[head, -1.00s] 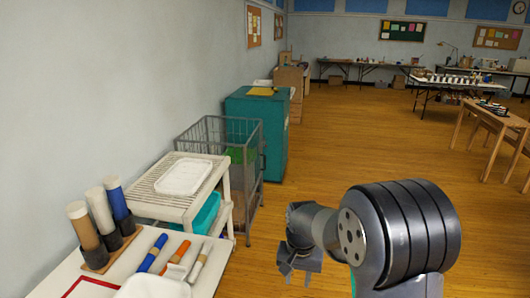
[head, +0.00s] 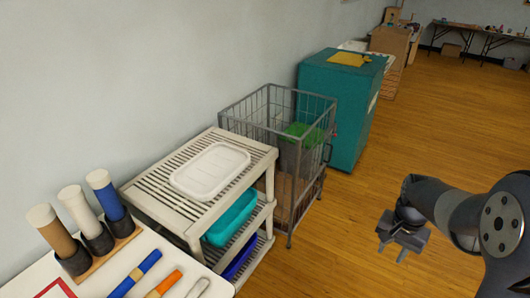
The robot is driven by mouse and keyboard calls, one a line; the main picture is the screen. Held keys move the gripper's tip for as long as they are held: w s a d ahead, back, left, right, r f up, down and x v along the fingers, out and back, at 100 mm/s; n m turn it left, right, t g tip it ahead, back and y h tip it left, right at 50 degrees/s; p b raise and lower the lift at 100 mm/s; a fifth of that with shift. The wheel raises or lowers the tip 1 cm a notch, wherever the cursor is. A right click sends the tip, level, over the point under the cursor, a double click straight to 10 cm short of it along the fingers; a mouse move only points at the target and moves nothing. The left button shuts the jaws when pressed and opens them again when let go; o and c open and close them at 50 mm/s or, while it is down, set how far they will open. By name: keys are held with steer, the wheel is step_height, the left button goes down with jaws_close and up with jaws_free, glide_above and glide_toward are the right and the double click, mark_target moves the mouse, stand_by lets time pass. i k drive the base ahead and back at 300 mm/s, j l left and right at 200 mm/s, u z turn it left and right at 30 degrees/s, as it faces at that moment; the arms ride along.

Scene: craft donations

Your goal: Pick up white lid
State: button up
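The white lid (head: 210,171) is a rounded rectangle. It lies flat on the slatted top of a white shelf unit (head: 170,208) against the wall. My gripper (head: 389,251) hangs over the wooden floor, well to the right of the shelf unit and apart from the lid. Its fingers point down and look small and dark, and I cannot make out whether they are apart or closed. Nothing is visibly held in it.
A teal bin (head: 229,217) and a blue bin (head: 240,257) sit on the lower shelves. Behind stand a wire cage cart (head: 322,150) and a teal cabinet (head: 345,110). A white table with tubes in a holder (head: 100,262) and markers (head: 135,274) is at front left. Floor at right is clear.

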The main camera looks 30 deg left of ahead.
mark_target(204, 177)
steer(key=i+u, duration=1)
steer(key=i+l+u, duration=0.3)
steer(key=u, duration=0.15)
steer(key=i+u, duration=0.3)
steer(key=u, duration=0.15)
steer(key=i+l+u, duration=0.15)
steer(key=i+u, duration=0.15)
steer(key=u, duration=0.15)
steer(key=i+l+u, duration=0.25)
steer(key=u, duration=0.2)
steer(key=i+l+u, duration=0.25)
steer(key=u, duration=0.2)
steer(key=l, duration=0.05)
